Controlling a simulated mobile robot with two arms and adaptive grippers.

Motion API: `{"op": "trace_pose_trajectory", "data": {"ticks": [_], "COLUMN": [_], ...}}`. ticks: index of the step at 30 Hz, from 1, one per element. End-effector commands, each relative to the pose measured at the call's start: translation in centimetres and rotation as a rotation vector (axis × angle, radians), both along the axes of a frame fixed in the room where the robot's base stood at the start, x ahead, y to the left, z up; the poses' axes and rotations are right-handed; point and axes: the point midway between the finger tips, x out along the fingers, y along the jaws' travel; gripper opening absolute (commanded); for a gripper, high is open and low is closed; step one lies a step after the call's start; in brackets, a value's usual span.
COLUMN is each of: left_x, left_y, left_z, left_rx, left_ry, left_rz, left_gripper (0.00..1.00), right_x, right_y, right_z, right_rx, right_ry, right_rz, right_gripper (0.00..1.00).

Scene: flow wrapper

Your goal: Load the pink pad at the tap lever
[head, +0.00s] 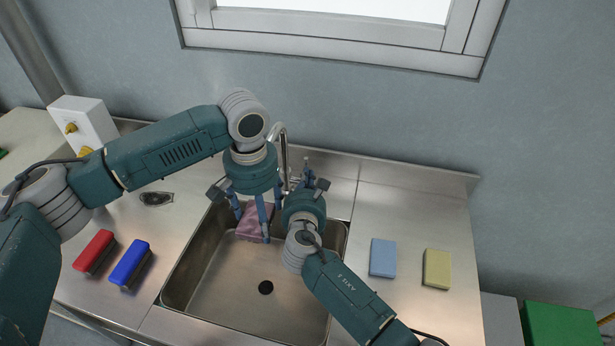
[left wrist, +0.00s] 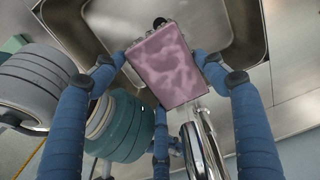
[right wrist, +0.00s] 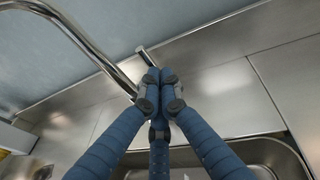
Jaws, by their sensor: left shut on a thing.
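The blotchy pink pad (head: 250,228) is at the back left of the sink, below the tap (head: 283,145). My left gripper (head: 254,216) comes down from above and is shut on it. In the left wrist view the pad (left wrist: 166,65) sits between the fingertips, with the chrome tap (left wrist: 205,148) beside its lower edge. My right gripper (head: 308,172) is right of the tap. In the right wrist view its fingertips (right wrist: 160,88) are together beside the chrome lever (right wrist: 146,57); part of the lever is hidden, and contact cannot be told.
The steel sink (head: 225,285) has a dark drain. A red brush (head: 94,250) and a blue brush (head: 130,262) lie to its left. A blue sponge (head: 383,257) and a yellow sponge (head: 436,268) lie to its right. A white box (head: 85,122) stands back left.

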Motion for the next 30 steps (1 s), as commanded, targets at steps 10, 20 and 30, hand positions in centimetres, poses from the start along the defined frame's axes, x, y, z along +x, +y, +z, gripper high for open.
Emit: {"op": "trace_pose_trajectory", "data": {"ticks": [10, 20, 30], "left_x": [0.0, 0.0, 0.0], "left_y": [0.0, 0.0, 0.0], "left_z": [0.0, 0.0, 0.0], "left_rx": [0.0, 0.0, 0.0], "left_ry": [-0.001, 0.0, -0.001], "left_rz": [0.0, 0.0, 0.0], "left_gripper": [0.51, 0.51, 0.51], "right_x": [1.7, 1.5, -4.9], "right_y": [-0.2, -0.2, -0.1], "right_z": [0.6, 0.7, 1.3], "right_rx": [0.0, 0.0, 0.006], "right_ry": [-0.001, -0.005, -0.001], "right_rz": [0.001, 0.0, 0.002], "right_gripper": [0.0, 0.0, 0.0]}}
